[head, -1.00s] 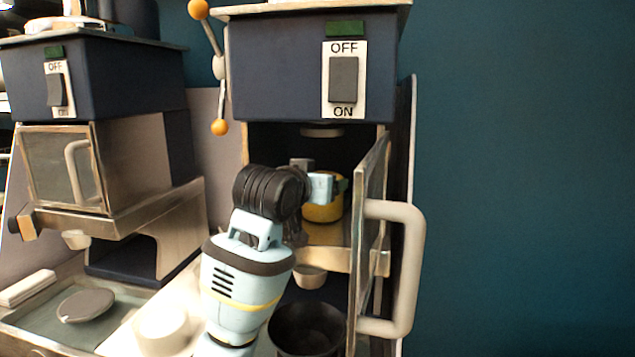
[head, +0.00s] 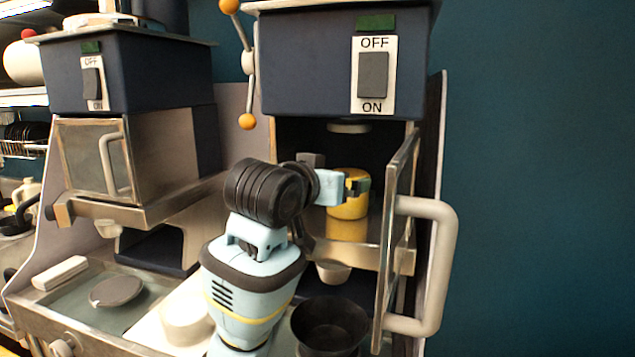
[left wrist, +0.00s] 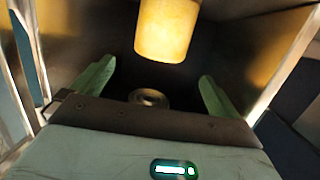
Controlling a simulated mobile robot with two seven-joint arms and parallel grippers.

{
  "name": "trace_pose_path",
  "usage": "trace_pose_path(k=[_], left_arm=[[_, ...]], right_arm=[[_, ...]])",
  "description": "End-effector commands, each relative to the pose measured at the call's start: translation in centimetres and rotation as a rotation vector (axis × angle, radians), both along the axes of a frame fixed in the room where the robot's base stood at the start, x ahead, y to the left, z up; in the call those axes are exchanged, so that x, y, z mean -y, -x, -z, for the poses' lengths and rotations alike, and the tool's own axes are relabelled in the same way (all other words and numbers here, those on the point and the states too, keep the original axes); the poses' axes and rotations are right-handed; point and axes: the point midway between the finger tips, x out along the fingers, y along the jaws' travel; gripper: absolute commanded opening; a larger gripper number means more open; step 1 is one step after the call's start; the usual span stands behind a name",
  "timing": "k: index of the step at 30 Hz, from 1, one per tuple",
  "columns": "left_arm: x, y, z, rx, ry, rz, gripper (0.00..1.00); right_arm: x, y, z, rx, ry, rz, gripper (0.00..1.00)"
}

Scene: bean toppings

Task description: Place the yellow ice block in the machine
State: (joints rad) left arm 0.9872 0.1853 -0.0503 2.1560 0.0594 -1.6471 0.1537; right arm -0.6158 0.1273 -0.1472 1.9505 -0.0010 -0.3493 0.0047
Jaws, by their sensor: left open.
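The yellow ice block (head: 349,208) is inside the open chamber of the right-hand machine (head: 318,75). It also shows in the left wrist view (left wrist: 165,30), beyond and between the two green fingers. My left gripper (head: 355,187) reaches into the chamber at the block's upper part and hides some of it. In the left wrist view the fingers (left wrist: 156,82) are spread wide, with gaps to the block on both sides. A yellow patch below the block looks like its reflection on the shiny chamber floor. My right gripper is not in view.
The machine's door (head: 397,240) stands open to the right, with a thick handle (head: 440,265). A dark bowl (head: 330,325) is below, and a white cup (head: 185,318) is left of my arm. A second machine (head: 130,75) stands at left, its door closed.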

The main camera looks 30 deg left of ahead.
Motion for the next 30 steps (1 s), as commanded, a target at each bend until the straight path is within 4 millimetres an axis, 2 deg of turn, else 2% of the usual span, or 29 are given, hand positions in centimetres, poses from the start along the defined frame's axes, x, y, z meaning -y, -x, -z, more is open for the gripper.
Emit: trace_pose_path(k=[3, 10, 15, 30], left_arm=[[0.2, 2.2, -0.5, 0.004, 0.0, 0.0, 1.0], [0.4, 4.6, -1.0, 0.001, 0.001, 0.0, 1.0], [0.4, 5.2, -1.0, -0.001, 0.001, 0.0, 1.0], [0.4, 5.1, -1.0, 0.0, 0.001, 0.0, 1.0]], right_arm=[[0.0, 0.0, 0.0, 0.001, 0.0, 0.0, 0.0], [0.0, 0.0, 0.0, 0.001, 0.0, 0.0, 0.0], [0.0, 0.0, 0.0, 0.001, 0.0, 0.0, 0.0], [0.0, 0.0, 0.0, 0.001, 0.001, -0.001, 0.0]])
